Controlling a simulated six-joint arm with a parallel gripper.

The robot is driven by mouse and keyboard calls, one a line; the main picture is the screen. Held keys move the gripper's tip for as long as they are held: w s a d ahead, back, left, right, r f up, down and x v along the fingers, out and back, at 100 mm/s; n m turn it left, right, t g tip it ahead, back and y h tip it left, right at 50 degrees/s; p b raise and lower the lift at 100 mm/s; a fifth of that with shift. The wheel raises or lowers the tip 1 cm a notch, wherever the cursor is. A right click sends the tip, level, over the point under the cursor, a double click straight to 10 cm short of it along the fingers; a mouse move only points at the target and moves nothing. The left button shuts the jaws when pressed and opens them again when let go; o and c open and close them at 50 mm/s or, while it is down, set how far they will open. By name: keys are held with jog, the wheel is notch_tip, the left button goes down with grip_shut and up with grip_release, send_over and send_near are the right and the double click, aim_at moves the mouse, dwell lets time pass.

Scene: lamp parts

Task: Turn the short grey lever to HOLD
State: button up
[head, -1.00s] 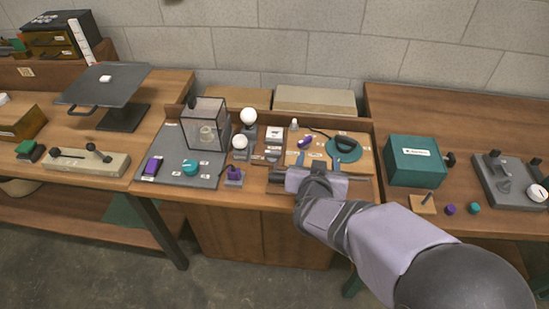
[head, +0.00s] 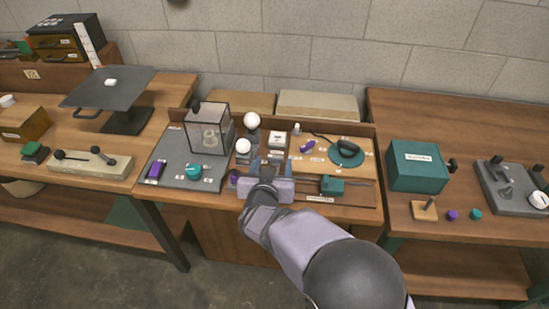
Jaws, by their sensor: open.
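I cannot tell for sure which part is the short grey lever, and no HOLD label is readable. A pale base (head: 90,165) on the left bench carries two dark levers with round knobs, a left one (head: 72,156) and a right one (head: 97,157). A grey plate (head: 520,205) on the right bench also carries a grey lever-like part (head: 505,188). My gripper (head: 268,166) is open over the front of the middle bench, apart from all these levers. It partly hides the parts around it.
Under or beside my gripper are a purple knob (head: 234,179), a white ball on a stand (head: 243,146) and a teal block (head: 331,186) on a rail. A glass box (head: 208,130) stands left of it, and a teal box (head: 417,164) is on the right bench.

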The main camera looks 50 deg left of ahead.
aim_at(275, 156)
jog(key=shift+x, duration=1.85)
jog(key=c, duration=1.1)
jog(key=shift+o, duration=0.2)
jog(key=shift+r+p, duration=0.15)
jog(key=shift+p, duration=0.3)
